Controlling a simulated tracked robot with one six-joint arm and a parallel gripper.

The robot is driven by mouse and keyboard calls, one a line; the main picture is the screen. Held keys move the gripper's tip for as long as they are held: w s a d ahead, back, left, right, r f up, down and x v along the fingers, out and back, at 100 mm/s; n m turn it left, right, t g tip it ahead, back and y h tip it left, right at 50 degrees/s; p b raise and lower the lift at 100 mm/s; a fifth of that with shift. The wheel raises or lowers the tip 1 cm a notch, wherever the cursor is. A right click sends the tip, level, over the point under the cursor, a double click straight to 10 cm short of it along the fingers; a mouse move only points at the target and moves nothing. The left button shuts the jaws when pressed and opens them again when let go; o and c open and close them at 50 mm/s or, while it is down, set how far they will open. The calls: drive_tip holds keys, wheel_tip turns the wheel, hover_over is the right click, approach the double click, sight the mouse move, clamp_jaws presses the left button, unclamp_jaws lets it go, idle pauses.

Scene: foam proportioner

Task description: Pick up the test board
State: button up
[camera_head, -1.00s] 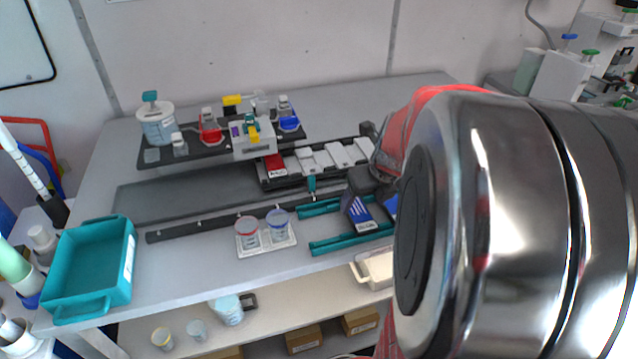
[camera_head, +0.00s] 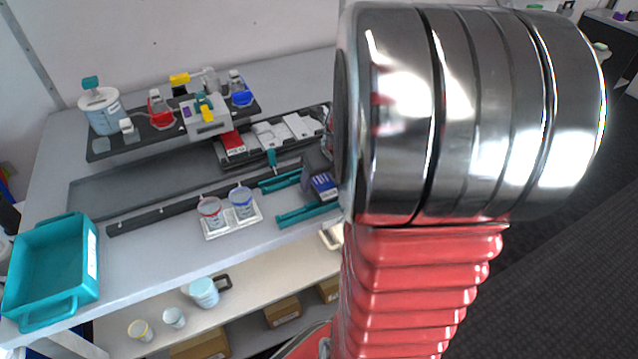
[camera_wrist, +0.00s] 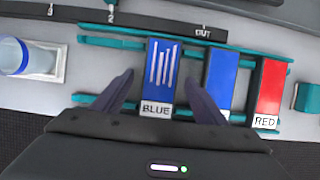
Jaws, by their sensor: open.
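A blue board (camera_wrist: 163,68) with white lines and a BLUE label lies across two teal rails in the wrist view. It also shows in the head view (camera_head: 323,186). My gripper (camera_wrist: 160,78) is open, with one dark finger on each side of this board and a gap to it; I cannot tell how high the fingers are above it. A second, plain blue board (camera_wrist: 220,80) lies to its right, partly hidden by the right finger. A red board (camera_wrist: 269,88) labelled RED lies further right. None of the boards is marked as a test board.
Two cups in a white holder (camera_head: 211,233) stand left of the teal rails (camera_head: 306,213). A teal bin (camera_head: 85,262) is at the bench's left end. A dark rack with flasks (camera_head: 160,140) stands behind. My arm blocks the right side.

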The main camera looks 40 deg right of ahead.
sight(323, 184)
drive_tip(key=c, duration=1.1)
drive_tip(key=shift+r, duration=0.1)
drive_tip(key=shift+c, duration=0.2)
wheel_tip(323, 184, up, 10)
idle(0.6)
